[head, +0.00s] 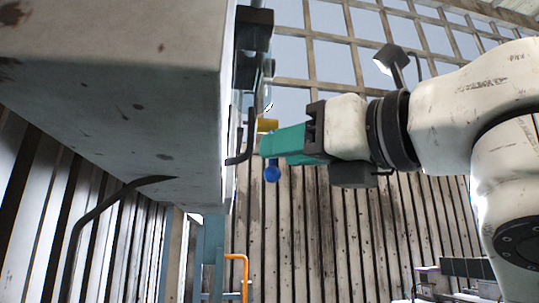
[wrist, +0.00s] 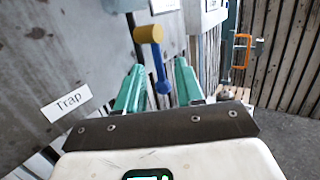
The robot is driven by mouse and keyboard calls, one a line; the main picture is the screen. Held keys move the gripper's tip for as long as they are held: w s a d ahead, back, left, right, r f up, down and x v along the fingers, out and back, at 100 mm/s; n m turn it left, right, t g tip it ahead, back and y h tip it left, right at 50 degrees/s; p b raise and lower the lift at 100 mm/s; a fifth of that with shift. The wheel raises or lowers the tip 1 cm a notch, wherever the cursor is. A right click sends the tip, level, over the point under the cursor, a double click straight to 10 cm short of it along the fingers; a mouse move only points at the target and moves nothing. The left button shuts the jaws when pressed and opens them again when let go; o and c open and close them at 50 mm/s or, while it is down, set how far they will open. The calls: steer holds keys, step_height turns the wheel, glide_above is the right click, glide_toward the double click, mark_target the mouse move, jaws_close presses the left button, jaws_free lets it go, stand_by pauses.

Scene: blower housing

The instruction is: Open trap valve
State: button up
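The trap valve has a yellow cylindrical hub (wrist: 149,34) and a blue lever (wrist: 158,62) ending in a blue ball. A "Trap" label (wrist: 68,102) is on the grey housing wall to its left in the wrist view. In the head view the yellow hub (head: 267,125) shows just above my fingers and the blue ball (head: 272,172) just below them; the lever's middle is hidden by the teal fingers. The lever hangs downward. My gripper (wrist: 159,68) is open, its two teal fingers apart on either side of the lever in the wrist view. My gripper (head: 263,147) also shows in the head view.
The large grey housing (head: 110,70) fills the left of the head view. A black bent handle (head: 241,150) juts out near my fingertips. An orange handle (wrist: 242,52) is farther off to the right in the wrist view. Ribbed walls stand behind.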

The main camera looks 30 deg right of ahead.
steer(key=v, duration=0.5)
steer(key=shift+s, duration=0.2)
stand_by(0.3)
